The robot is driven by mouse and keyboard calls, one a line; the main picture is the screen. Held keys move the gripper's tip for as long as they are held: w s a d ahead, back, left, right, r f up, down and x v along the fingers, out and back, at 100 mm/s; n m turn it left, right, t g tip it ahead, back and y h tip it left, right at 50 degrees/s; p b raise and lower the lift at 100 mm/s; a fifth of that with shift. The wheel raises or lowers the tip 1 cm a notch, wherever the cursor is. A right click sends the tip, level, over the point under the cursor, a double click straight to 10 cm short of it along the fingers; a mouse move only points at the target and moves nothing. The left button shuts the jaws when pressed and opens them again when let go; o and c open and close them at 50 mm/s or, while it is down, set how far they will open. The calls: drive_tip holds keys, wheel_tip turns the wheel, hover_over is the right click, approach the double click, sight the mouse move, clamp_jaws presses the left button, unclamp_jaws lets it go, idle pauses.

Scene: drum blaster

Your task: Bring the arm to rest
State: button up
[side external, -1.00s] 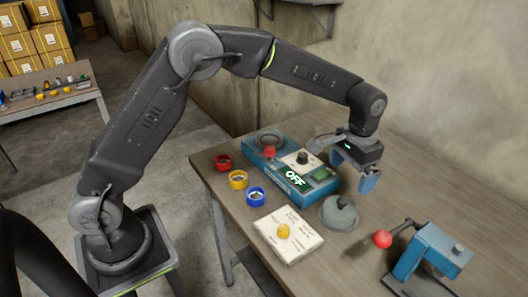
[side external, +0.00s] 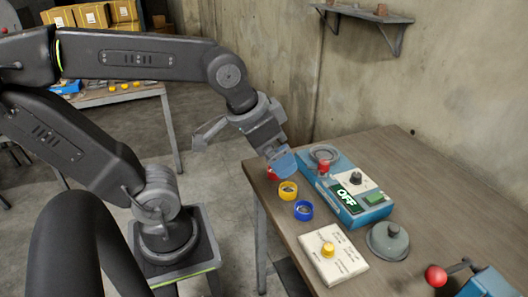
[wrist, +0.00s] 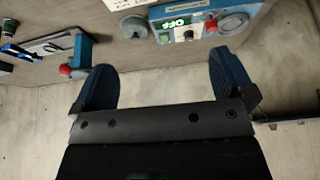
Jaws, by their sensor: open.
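A white block (side external: 332,262) and a red-knobbed lever (side external: 436,276) are nearer. A shelf (side external: 365,15) is on the wall.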

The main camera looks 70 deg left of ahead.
drive_tip(key=shift+s+a+f, duration=0.15)
drive_tip(key=shift+s+f, duration=0.25)
drive_tip(key=shift+s, duration=0.35)
